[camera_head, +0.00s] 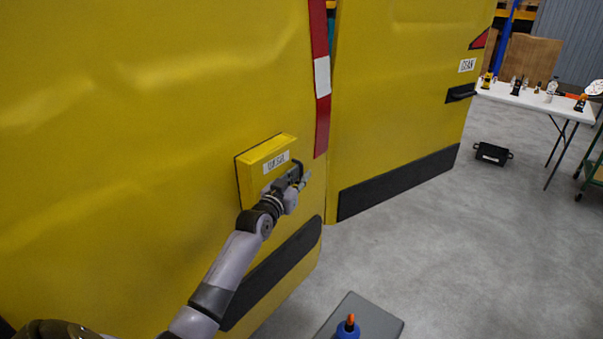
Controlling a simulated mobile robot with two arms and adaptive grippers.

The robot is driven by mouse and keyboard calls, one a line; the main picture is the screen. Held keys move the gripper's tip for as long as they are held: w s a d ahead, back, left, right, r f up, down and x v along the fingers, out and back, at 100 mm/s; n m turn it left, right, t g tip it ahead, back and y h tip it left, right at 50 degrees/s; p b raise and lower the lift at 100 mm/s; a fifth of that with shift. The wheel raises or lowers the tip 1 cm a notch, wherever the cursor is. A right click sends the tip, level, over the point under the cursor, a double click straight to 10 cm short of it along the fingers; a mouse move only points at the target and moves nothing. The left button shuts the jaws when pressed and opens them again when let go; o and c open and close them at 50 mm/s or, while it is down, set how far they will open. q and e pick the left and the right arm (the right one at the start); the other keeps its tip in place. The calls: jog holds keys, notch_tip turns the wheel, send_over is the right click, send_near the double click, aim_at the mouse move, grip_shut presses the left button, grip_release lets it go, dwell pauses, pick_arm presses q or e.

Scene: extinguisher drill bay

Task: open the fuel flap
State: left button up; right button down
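The fuel flap (262,163) is a yellow, roughly square panel with a white label on the yellow van side (130,120). It stands out from the van side, with a dark line along its left edge. My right gripper is out of view.
A yellow door (400,90) with a black handle stands right of the red-and-white strip. A grey box (378,317) and a blue bottle (347,330) with an orange tip are at the bottom. A white table (555,103) holds bottles; a black case (492,153) lies nearby. The grey floor between is clear.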

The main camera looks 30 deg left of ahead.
pick_arm(q)
jog(key=shift+w+a, duration=0.1)
jog(key=shift+w, duration=0.45)
jog(key=shift+c, duration=0.5)
grip_shut()
